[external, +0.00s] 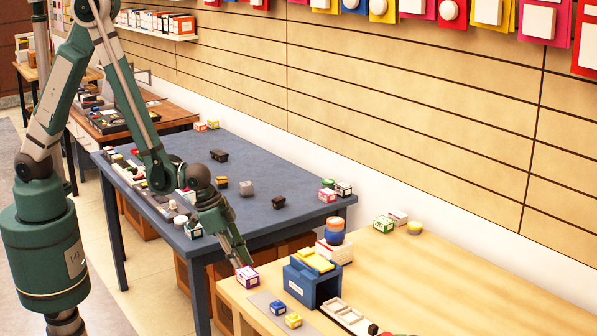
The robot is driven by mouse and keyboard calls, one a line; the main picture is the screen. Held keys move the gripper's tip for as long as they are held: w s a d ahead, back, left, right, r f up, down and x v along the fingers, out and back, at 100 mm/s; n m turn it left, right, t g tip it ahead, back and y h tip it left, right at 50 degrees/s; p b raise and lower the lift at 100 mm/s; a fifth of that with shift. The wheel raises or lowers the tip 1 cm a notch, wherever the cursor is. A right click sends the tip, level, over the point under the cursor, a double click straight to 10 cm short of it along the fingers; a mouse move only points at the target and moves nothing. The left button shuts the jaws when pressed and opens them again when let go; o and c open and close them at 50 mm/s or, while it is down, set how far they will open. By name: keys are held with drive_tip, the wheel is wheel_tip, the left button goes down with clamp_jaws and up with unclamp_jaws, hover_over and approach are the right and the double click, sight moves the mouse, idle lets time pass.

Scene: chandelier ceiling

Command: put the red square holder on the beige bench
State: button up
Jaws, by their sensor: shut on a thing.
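My gripper (241,263) reaches down over the left corner of the beige bench (450,270). It is shut on a small square holder (247,278), which looks purple-red with a white face. The holder is at the gripper's tips, at the bench's near-left edge. I cannot tell whether it touches the bench top or hangs just above it. The fingers are small in this view and partly merge with the holder. A similar red-pink and white box (327,195) sits on the dark blue-grey table (240,150).
Right of my gripper stand a blue box (312,284) with yellow pieces on top, small blue (277,307) and yellow (293,320) boxes, and a white tray (347,316). A round stack (334,232) stands behind. The bench's right side is largely clear.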

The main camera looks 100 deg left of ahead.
drive_tip(key=shift+r, duration=0.1)
wheel_tip(320, 180, up, 20)
drive_tip(key=s+a+n+y, duration=0.1)
drive_tip(key=s+a+n, duration=0.2)
drive_tip(key=a, duration=0.8)
drive_tip(key=s+a+n+g+y, duration=0.1)
drive_tip(key=s+a+n, duration=0.2)
drive_tip(key=a, duration=0.9)
drive_tip(key=s+a+n+y, duration=0.1)
drive_tip(key=s+a+n, duration=0.2)
drive_tip(key=a, duration=0.8)
drive_tip(key=s+a+n+g+y+p, duration=0.2)
drive_tip(key=s+a+n, duration=0.7)
drive_tip(key=s+a, duration=1.7)
drive_tip(key=shift+g+h, duration=0.3)
drive_tip(key=shift+g, duration=0.4)
drive_tip(key=shift+w+f, duration=0.2)
drive_tip(key=shift+f, duration=2.2)
drive_tip(key=shift+f, duration=0.1)
drive_tip(key=shift+f+b, duration=0.65)
drive_tip(key=shift+f, duration=2.2)
